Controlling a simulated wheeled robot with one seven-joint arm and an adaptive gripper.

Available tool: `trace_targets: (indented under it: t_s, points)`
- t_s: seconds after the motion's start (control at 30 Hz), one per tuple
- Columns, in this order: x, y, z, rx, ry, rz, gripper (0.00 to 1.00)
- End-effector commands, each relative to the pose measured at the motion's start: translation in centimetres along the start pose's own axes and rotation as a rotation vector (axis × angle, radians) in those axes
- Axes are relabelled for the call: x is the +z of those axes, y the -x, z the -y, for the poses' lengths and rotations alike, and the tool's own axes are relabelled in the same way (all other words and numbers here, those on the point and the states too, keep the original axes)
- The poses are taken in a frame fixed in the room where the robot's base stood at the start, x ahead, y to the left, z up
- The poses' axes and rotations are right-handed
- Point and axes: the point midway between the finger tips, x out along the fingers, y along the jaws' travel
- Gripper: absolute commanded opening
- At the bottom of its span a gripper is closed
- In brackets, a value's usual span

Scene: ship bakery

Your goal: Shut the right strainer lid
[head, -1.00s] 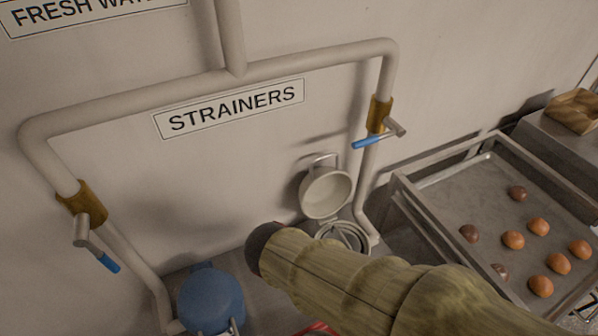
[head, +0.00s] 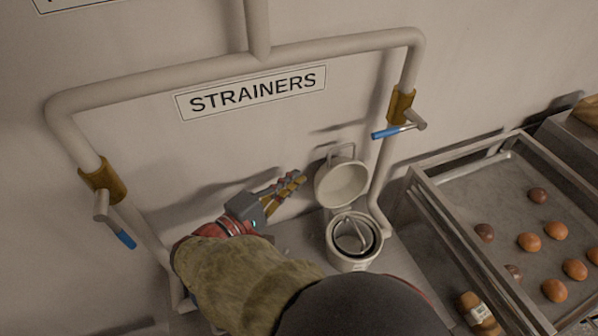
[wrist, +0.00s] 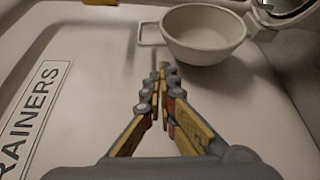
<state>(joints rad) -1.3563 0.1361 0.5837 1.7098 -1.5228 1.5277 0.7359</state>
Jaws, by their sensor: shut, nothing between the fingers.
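The right strainer is a pale round pot (head: 352,246) on the grey bench, with its mouth open and a basket with a handle inside. Its white lid (head: 342,186) stands raised on the wall side, hollow face outward, with a wire handle at its top. In the wrist view the lid (wrist: 203,36) is just beyond the fingertips, up and right, with its handle to the left. My gripper (head: 292,184) is shut and empty, left of the lid and apart from it; it also shows in the wrist view (wrist: 163,72). The left strainer is hidden behind my arm.
Pale pipes frame the strainers, with a blue-handled valve (head: 398,131) at right and another (head: 114,217) at left. A tray (head: 462,194) of several buns stands on the right.

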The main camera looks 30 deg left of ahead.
Motion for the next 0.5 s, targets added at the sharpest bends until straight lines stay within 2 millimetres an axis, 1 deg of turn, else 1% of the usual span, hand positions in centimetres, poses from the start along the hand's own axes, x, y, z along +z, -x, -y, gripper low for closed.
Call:
trace_targets:
  t_s: [0.03, 0.3, 0.4, 0.5]
  points:
    - [0.1, -0.9, 0.1, 0.000, 0.000, 0.005, 0.00]
    - [0.1, -5.7, 0.1, -0.002, 0.002, 0.005, 0.00]
    - [0.1, -7.0, 0.2, -0.003, 0.002, 0.004, 0.00]
    - [0.1, -7.9, 0.1, -0.002, 0.003, 0.002, 0.00]
